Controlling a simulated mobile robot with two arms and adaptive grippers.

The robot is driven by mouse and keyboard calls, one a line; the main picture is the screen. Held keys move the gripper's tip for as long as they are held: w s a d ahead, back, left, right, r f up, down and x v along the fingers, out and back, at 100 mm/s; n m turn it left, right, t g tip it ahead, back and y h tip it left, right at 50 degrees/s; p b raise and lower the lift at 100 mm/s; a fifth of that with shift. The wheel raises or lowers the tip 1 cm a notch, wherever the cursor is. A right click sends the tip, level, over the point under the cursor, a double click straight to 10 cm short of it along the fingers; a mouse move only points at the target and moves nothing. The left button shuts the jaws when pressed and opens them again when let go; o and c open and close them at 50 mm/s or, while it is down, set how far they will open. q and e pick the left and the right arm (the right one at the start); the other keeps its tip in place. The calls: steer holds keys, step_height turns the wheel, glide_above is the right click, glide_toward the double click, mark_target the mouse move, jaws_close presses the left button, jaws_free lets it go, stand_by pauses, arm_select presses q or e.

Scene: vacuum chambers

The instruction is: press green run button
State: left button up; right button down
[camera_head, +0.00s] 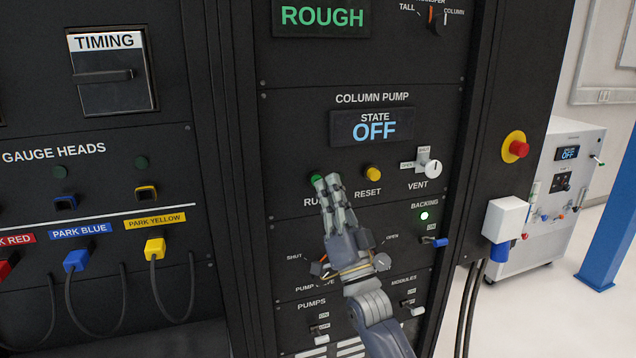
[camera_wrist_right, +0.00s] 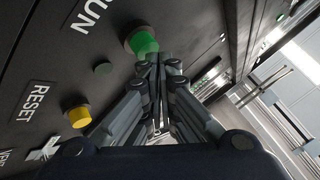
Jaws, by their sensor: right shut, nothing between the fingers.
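The green run button (camera_head: 317,178) is on the column pump panel, left of the yellow reset button (camera_head: 373,173). Part of it and of its label is hidden behind my right gripper (camera_head: 328,181). The gripper is shut and empty, its fingertips at the button's lower right in the head view. In the right wrist view the green button (camera_wrist_right: 143,41) stands out from the panel just beyond the shut fingertips (camera_wrist_right: 160,62). I cannot tell whether they touch it. The state display (camera_head: 373,129) reads OFF. My left gripper is not in view.
The white vent knob (camera_head: 433,169) is right of the reset button. The backing switch (camera_head: 436,241) and pump valve controls lie below. A red emergency-type button (camera_head: 519,148) is on the right post. Cables hang from plugs on the left panel.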

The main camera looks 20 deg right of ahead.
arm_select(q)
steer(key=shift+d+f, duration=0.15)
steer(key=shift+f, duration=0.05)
arm_select(e)
steer(key=shift+w, duration=0.35)
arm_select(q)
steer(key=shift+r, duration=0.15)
arm_select(e)
steer(key=shift+s, duration=0.15)
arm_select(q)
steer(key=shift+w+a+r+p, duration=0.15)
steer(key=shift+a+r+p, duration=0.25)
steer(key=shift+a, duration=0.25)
arm_select(e)
steer(key=shift+s, duration=0.9)
arm_select(q)
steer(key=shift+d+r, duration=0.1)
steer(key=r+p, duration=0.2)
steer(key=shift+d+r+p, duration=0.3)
steer(key=shift+p, duration=0.1)
arm_select(e)
steer(key=s, duration=0.6)
